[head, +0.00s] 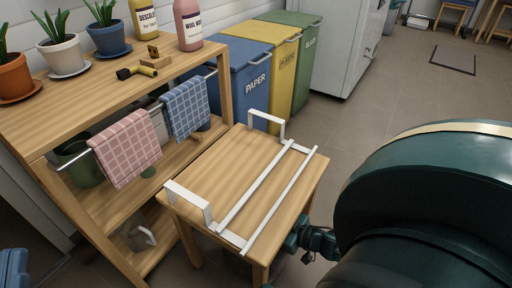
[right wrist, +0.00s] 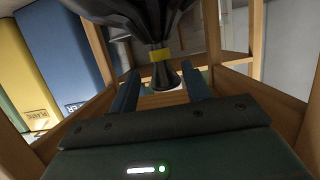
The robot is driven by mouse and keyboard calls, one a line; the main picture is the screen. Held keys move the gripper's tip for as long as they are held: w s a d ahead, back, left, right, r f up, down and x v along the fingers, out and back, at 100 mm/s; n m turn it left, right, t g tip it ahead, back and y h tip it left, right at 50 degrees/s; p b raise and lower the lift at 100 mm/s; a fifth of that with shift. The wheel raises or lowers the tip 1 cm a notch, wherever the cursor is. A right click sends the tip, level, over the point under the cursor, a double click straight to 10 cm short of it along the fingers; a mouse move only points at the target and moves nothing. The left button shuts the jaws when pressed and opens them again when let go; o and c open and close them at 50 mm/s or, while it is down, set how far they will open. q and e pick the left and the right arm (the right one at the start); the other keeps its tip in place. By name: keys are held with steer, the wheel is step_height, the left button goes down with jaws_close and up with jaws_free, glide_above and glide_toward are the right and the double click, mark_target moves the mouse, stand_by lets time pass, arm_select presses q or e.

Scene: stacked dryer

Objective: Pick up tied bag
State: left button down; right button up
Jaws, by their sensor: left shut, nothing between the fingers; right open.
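The tied bag (right wrist: 150,18) is black, with a yellow tie (right wrist: 160,54) around its neck, and fills the top middle of the right wrist view. Its gathered end flares out below the tie. My right gripper (right wrist: 161,78) is open, its two dark blue fingers on either side of the gathered end in the picture; I see no clear contact. My left gripper (head: 14,268) shows only partly at the lower left corner of the head view, shut and empty.
A small wooden table (head: 250,160) with white rails stands beside my right arm. A wooden shelf (head: 120,95) holds potted plants, bottles and towels. Blue (head: 240,60), yellow (head: 284,80) and green (head: 310,45) bins stand behind. The floor (head: 400,90) at the right back is mostly clear.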

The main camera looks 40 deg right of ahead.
steer(key=b+x, duration=0.1)
steer(key=x, duration=0.1)
steer(key=b+x, duration=0.1)
steer(key=x, duration=0.1)
steer(key=shift+w+a+f+b, duration=0.1)
steer(key=shift+a+f+b, duration=0.05)
steer(key=shift+f+b, duration=0.25)
steer(key=shift+w+a, duration=0.1)
steer(key=shift+w, duration=0.3)
arm_select(q)
steer(key=shift+s+a+r+m+t+h, duration=0.1)
steer(key=shift+r+m+t+h, duration=0.05)
steer(key=shift+r+m+h, duration=0.85)
steer(key=shift+a+r+m+t+h, duration=0.1)
steer(key=shift+r+m+t+h, duration=0.05)
steer(key=shift+r+m+h, duration=0.8)
arm_select(e)
jaws_close()
arm_select(q)
steer(key=shift+f, duration=0.1)
arm_select(e)
steer(key=shift+r, duration=0.15)
